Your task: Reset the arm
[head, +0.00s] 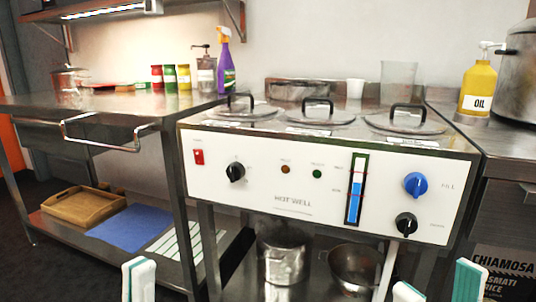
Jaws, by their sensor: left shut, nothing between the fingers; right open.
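My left gripper (139,279) shows at the bottom edge, left of the middle. Its white and teal fingers are shut together with nothing between them. My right gripper (438,287) shows at the bottom edge on the right. Its two white and teal fingertips stand apart, open and empty. Both grippers are in front of the steel hot well unit (290,195), apart from each other. Only the fingertips show; the rest of both arms is out of view.
The hot well's white panel carries knobs, a red switch and a level gauge; three lids (315,112) sit on top. A pot (285,258) and bowl (352,272) sit below. A yellow oil bottle (477,88) stands right.

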